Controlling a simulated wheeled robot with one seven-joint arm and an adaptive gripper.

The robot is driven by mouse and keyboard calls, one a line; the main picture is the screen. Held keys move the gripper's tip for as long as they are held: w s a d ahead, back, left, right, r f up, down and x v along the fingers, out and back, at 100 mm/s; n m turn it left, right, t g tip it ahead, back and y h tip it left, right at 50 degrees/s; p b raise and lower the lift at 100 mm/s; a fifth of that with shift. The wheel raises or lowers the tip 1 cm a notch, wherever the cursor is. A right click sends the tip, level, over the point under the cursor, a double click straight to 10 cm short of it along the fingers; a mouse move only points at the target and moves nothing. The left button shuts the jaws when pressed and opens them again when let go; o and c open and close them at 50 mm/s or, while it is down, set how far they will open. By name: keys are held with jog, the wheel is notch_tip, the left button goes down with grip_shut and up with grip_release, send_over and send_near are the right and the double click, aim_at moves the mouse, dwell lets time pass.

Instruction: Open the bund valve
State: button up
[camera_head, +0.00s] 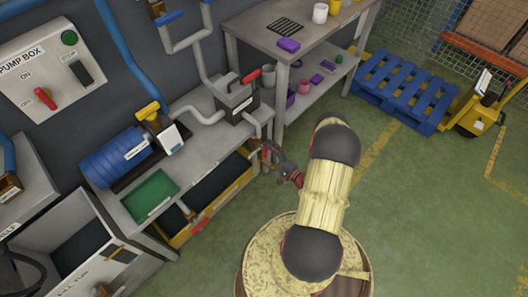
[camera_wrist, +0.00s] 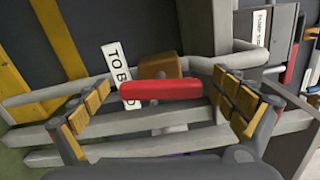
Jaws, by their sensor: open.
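In the wrist view, a valve has a straight red handle (camera_wrist: 160,90) lying across the picture and a brass-coloured body (camera_wrist: 158,67) behind it. A white label (camera_wrist: 122,75) beside it reads "TO B", the rest hidden by the handle. My gripper (camera_wrist: 162,82) is open, with its orange-padded fingers to the left and right of the handle. A gap shows on both sides, and I see no contact. In the head view, my gripper (camera_head: 272,157) is at the right end of the bench; the valve is hard to make out there.
Grey pipes (camera_wrist: 200,62) run close around the valve. The grey bench (camera_head: 215,145) carries a blue motor (camera_head: 113,158), a green tray (camera_head: 150,196) and a pump with a red lever (camera_head: 251,76). A yellow-edged bin (camera_head: 215,203) sits below. Green floor (camera_head: 420,200) to the right is open.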

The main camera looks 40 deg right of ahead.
jog(key=s, duration=1.1)
jog(key=shift+d, duration=0.45)
